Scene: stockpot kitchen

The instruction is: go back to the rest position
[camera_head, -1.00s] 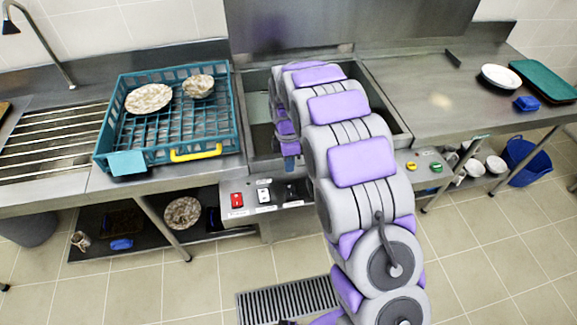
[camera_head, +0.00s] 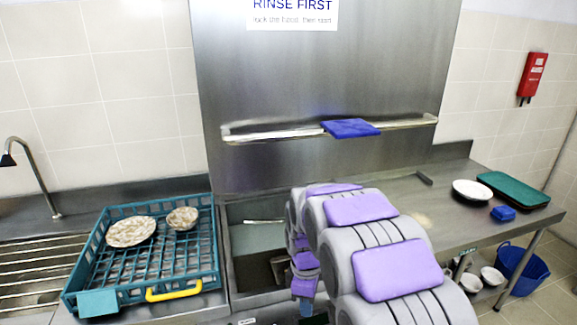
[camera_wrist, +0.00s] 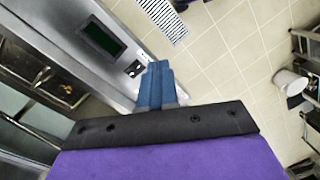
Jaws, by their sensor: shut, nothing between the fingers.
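My gripper (camera_wrist: 157,84) shows in the wrist view as two blue fingers pressed together, with nothing between them. It points past the edge of a steel unit toward the tiled floor. In the head view my grey and purple arm reaches forward over the front of the steel sink basin (camera_head: 250,262). The arm's end hangs down near the basin's front, and the fingertips there are hard to make out.
A teal rack (camera_head: 82,262) with a speckled plate (camera_head: 131,231) and bowl (camera_head: 182,218) stands left of the basin. The right counter holds a white bowl (camera_head: 473,190), a green tray (camera_head: 514,189) and a blue sponge (camera_head: 503,213). A blue cloth (camera_head: 350,128) lies on the wall rail.

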